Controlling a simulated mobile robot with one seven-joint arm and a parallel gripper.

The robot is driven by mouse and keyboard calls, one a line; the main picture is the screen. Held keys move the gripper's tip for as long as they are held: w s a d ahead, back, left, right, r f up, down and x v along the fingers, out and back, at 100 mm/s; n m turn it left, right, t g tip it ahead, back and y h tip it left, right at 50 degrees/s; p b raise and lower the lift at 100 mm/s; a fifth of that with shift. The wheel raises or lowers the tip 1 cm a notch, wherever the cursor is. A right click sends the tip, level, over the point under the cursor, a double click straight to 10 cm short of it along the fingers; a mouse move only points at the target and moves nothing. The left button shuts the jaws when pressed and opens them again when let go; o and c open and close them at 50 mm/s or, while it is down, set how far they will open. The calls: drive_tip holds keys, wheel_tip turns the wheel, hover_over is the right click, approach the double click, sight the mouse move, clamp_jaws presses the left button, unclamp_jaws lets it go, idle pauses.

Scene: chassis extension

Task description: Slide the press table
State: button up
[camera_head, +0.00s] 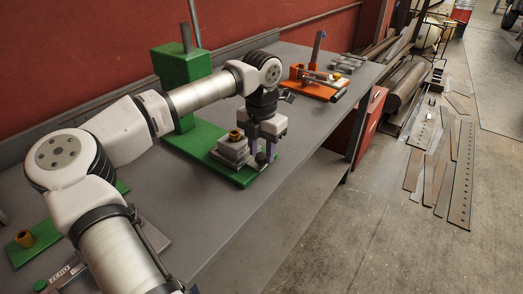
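A green press (182,72) stands on the grey bench, with a grey metal rod rising from its top. Its flat green base (200,142) reaches out toward the bench's front edge. On the base sits a stepped grey metal block, which looks like the press table (233,153), with a small brass bushing (235,135) on top. My gripper (262,156) points down at the right end of this block, over the front of the base.
An orange fixture (318,85) with a clamp stands further back on the bench (300,130). Small metal blocks (346,63) lie beyond it. Another green plate (30,243) with a brass bushing lies at the near left. The red wall (90,50) runs behind the bench.

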drive_tip(key=shift+f, duration=0.55)
clamp_jaws()
drive_tip(key=w+a, duration=0.2)
drive_tip(key=a, duration=0.1)
drive_tip(key=w+a+p, duration=0.1)
drive_tip(key=w+a, duration=0.2)
drive_tip(key=a, duration=0.1)
drive_tip(key=w+a, duration=0.3)
drive_tip(key=shift+a+r+p, duration=0.15)
drive_tip(key=shift+a+p, duration=0.15)
drive_tip(key=shift+a, duration=0.1)
unclamp_jaws()
drive_tip(key=shift+a, duration=0.1)
